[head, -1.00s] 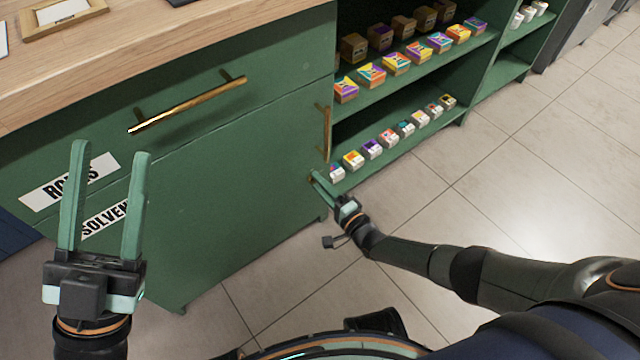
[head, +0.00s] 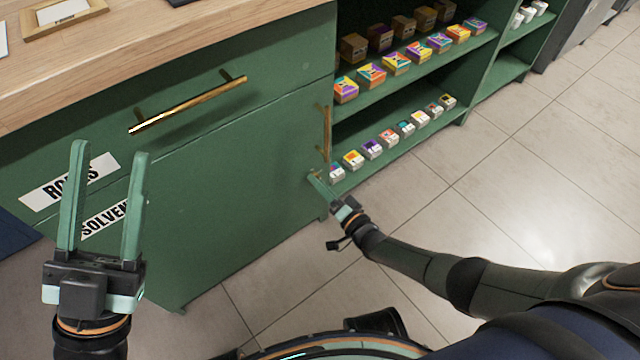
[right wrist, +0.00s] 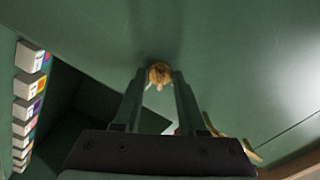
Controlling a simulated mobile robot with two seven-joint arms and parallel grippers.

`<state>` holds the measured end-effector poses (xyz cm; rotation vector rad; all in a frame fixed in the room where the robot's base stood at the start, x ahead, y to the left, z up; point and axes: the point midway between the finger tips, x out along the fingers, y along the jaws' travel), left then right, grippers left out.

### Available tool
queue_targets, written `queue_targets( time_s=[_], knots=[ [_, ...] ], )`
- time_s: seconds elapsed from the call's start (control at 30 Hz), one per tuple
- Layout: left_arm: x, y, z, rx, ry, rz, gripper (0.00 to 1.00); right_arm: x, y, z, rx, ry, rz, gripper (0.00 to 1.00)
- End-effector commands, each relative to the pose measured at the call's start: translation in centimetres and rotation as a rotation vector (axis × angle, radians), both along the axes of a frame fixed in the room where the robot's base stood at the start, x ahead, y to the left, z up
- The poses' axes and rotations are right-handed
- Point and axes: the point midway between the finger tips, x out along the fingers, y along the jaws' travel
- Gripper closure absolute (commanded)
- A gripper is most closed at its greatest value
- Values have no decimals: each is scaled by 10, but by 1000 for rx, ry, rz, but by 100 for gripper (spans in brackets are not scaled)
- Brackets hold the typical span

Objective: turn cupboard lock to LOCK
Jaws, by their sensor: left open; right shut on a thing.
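The green cupboard door (head: 230,185) is closed, with an upright brass handle (head: 326,132) near its right edge. The lock (right wrist: 159,75) is a small round brass piece on the green front in the right wrist view. My right gripper (head: 315,180) reaches the door's lower right edge below the handle. In the right wrist view its fingers (right wrist: 160,82) are closed on the lock's brass knob. The lock's markings cannot be read, and in the head view the fingers hide it. My left gripper (head: 110,150) is open and empty, raised in front of the drawer and door labels.
A drawer with a brass bar handle (head: 188,104) is above the door, under the wooden worktop (head: 160,45). Open shelves (head: 405,75) with several small boxes stand right of the door. The tiled floor (head: 520,190) at the right is clear.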

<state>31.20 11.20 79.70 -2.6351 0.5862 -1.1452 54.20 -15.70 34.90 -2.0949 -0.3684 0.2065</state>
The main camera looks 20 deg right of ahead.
Motion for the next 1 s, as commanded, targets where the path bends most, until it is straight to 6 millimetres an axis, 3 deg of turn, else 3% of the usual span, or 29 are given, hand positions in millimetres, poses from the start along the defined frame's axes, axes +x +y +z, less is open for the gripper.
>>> queue_targets(
  time_s=[1.0],
  knots=[
    [0,0,0,-1,0,-1,50,0,0,0,-841,-304,0,100]
  ],
)
